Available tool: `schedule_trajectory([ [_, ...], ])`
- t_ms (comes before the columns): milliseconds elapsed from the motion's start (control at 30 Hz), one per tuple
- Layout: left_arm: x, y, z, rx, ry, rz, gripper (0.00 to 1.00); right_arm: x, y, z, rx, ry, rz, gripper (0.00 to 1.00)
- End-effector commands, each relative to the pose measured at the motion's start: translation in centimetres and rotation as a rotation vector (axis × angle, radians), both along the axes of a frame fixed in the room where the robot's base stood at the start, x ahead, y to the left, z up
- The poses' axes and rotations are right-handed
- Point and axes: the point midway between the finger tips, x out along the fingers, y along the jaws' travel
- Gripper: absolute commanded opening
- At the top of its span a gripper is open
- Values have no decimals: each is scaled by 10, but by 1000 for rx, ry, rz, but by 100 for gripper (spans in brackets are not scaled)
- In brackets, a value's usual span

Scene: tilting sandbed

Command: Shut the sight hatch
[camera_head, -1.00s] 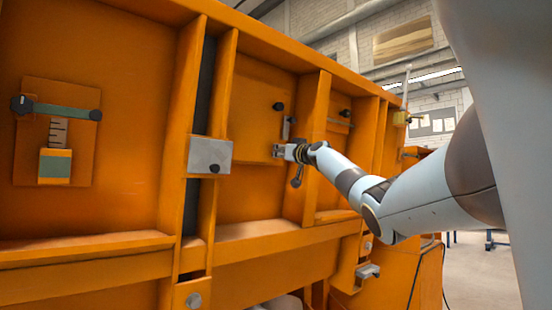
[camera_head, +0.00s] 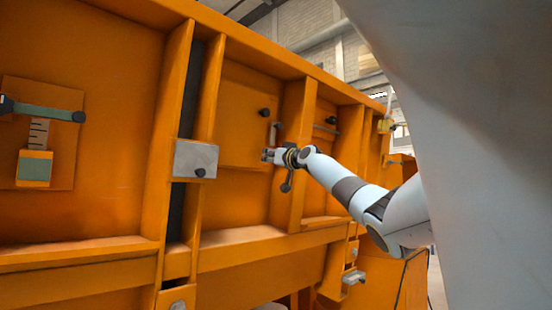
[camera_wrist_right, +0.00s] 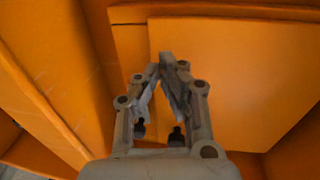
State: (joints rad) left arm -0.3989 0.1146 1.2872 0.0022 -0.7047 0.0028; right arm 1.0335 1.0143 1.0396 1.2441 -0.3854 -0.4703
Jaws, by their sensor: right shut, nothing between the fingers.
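The sight hatch looks to be the flat orange panel (camera_head: 240,135) in the recessed bay right of the grey plate. A black knob (camera_head: 264,113) and a small upright grey bar (camera_head: 274,133) sit at its right side. My right gripper (camera_head: 266,155) is at the panel's lower right, with its fingers pointing left. In the right wrist view the gripper (camera_wrist_right: 166,62) is shut and empty, its tips in front of the panel (camera_wrist_right: 235,85). I cannot tell whether they touch it. A second orange layer shows along the panel's left edge. My left gripper is not in view.
A grey plate (camera_head: 196,159) with a black knob is on the post left of the bay. Upright orange ribs (camera_head: 291,150) flank the bay. A gauge with a green bar (camera_head: 45,110) is at far left. My own pale body part covers the right side.

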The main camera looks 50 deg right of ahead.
Motion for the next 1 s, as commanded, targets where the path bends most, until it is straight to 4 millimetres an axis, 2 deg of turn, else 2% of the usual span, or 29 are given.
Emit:
schedule_trajectory([
  [100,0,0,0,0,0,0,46,-17,2,-5,-8,8,-7,0],
  [400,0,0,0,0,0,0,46,-43,8,-9,-5,6,-12,0],
  [867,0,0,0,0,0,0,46,-48,15,-9,0,2,1,0],
  [933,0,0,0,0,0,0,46,-47,15,-14,1,10,1,0],
  [1000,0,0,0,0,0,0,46,-45,16,-27,8,29,4,0],
])
